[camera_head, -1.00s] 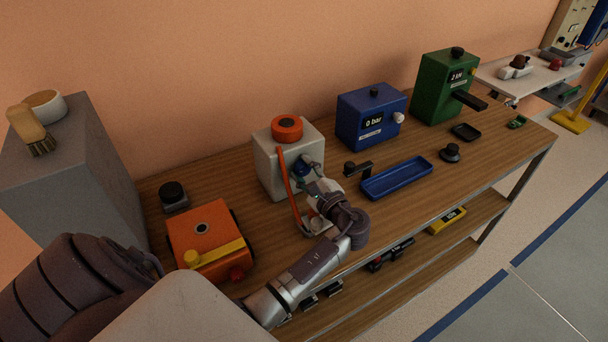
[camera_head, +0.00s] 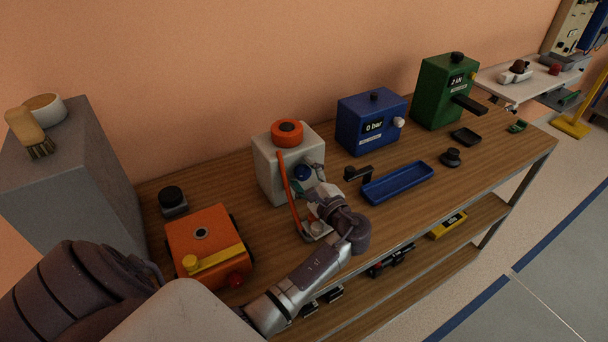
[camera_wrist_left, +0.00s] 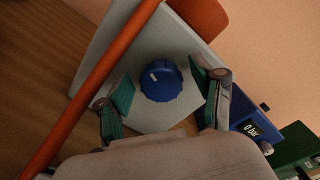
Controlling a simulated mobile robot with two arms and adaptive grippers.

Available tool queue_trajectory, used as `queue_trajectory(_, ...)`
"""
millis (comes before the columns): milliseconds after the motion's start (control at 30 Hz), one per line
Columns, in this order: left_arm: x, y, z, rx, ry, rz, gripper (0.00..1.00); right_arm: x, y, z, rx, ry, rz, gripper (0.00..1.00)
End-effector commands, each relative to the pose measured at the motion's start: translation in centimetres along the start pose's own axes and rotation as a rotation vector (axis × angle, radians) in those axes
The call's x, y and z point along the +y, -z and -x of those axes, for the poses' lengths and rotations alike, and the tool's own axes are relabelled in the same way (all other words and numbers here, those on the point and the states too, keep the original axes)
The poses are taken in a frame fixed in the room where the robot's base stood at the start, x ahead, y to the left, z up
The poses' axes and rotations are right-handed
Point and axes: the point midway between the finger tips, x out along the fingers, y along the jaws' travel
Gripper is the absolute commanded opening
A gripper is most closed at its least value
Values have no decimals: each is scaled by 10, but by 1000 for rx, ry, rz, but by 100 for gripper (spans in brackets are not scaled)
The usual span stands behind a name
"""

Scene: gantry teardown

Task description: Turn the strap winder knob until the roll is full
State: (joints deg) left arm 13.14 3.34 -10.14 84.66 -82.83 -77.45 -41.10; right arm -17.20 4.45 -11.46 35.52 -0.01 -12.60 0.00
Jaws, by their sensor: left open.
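The strap winder is a pale grey box (camera_head: 268,172) on the wooden bench, with an orange roll (camera_head: 287,132) on top. An orange strap (camera_head: 289,197) hangs down its front. The blue knob (camera_head: 303,172) is on its front face. In the left wrist view the knob (camera_wrist_left: 161,80) is ribbed with a white mark toward its upper left. My left gripper (camera_wrist_left: 164,86) is open, its green-padded fingers on either side of the knob with gaps, apparently not touching it. In the head view my left gripper (camera_head: 314,194) is just in front of the knob, partly hidden by my wrist.
An orange box with a yellow lever (camera_head: 209,246) is to the left. A blue gauge box (camera_head: 368,122), a blue tray (camera_head: 398,181) and a green box (camera_head: 441,92) are to the right. A small black crank (camera_head: 357,173) stands between the winder and tray.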

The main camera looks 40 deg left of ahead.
Motion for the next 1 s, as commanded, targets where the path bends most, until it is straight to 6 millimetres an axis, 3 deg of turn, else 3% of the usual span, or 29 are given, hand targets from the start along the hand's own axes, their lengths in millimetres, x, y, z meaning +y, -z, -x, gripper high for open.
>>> queue_trajectory(167, 0, 0, 5, 1, 0, 0, 67, 4, -1, 0, -1, -4, 2, 40)
queue_trajectory(600, 0, 0, 69, 1, -1, 0, 67, 2, 0, 0, 0, -2, 1, 40)
queue_trajectory(1000, 0, 0, 75, 0, 0, 0, 67, 2, 0, 0, 0, -2, 1, 40)
